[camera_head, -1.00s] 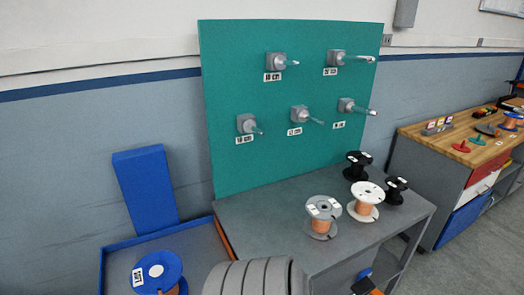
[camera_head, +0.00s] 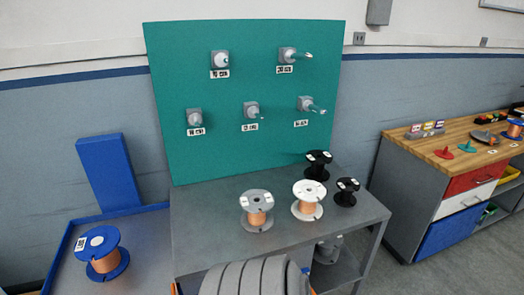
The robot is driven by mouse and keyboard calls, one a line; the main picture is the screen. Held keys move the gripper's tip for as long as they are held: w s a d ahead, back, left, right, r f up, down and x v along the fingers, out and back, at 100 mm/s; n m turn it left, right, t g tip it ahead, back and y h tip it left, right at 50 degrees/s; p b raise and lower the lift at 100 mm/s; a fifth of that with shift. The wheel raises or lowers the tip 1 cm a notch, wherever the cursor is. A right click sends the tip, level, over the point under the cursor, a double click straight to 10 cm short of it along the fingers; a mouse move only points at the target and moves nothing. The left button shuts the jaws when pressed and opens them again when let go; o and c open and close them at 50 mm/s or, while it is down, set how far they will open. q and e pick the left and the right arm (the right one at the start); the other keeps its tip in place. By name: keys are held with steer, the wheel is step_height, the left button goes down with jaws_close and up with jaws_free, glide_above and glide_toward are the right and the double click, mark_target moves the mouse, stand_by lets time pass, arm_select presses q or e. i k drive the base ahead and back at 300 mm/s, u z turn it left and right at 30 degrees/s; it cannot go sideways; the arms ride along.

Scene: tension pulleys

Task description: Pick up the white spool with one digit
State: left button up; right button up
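The white spool (camera_head: 308,199) stands upright on the grey table, with copper-coloured wire around its core. A small dark mark shows on its top flange, too small to read. A grey spool (camera_head: 257,209) with copper wire stands to its left. Two black spools stand near it, one behind (camera_head: 318,165) and a smaller one to the right (camera_head: 347,191). Neither of my grippers can be seen. A ribbed grey rounded shape at the bottom centre hides part of the table's front edge.
A green board (camera_head: 185,90) with several pegs and number labels stands behind the grey table (camera_head: 215,225). A blue spool (camera_head: 103,258) sits in a blue-edged tray at the left. A wooden-topped workbench (camera_head: 405,143) stands at the right, with floor between it and the table.

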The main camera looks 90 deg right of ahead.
mark_target(308, 200)
steer(key=u, duration=1.2)
steer(key=k, duration=2.85)
steer(key=z, duration=0.4)
